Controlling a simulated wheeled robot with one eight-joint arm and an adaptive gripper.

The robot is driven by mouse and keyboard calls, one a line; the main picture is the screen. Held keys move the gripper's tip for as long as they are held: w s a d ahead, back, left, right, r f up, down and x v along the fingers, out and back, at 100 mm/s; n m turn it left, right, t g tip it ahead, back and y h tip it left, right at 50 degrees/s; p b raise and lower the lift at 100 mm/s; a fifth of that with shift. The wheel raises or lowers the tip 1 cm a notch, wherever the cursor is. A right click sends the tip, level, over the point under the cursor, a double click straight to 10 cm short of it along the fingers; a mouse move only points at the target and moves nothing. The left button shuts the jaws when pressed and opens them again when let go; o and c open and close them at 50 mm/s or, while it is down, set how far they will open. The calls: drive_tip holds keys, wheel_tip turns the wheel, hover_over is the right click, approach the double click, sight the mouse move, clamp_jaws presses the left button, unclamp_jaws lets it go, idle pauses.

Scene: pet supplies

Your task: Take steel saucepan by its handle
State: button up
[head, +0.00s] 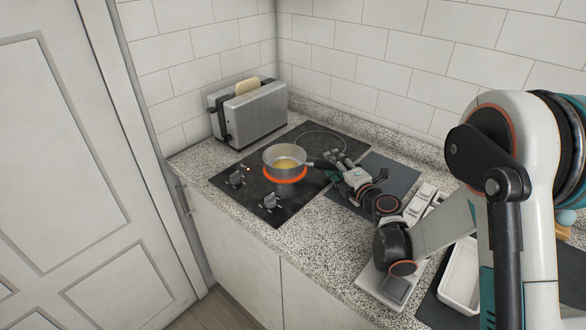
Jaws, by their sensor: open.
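A steel saucepan (284,161) stands upright on the front burner of the black cooktop (245,195), with yellowish contents inside. The burner under it glows orange-red. Its dark handle (318,165) points right, toward my gripper. My gripper (338,163) is open at the far end of the handle, reaching in from the right. Its fingers are small in this view, and I cannot tell whether the handle lies between them or whether they touch it.
A steel toaster (252,114) with bread stands behind the cooktop at left. Knobs (270,201) sit at the cooktop's front left. A dark mat (392,178) lies under my gripper. A scale-like device (392,286) and a white tray (460,278) are at lower right.

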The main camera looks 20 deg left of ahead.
clamp_jaws()
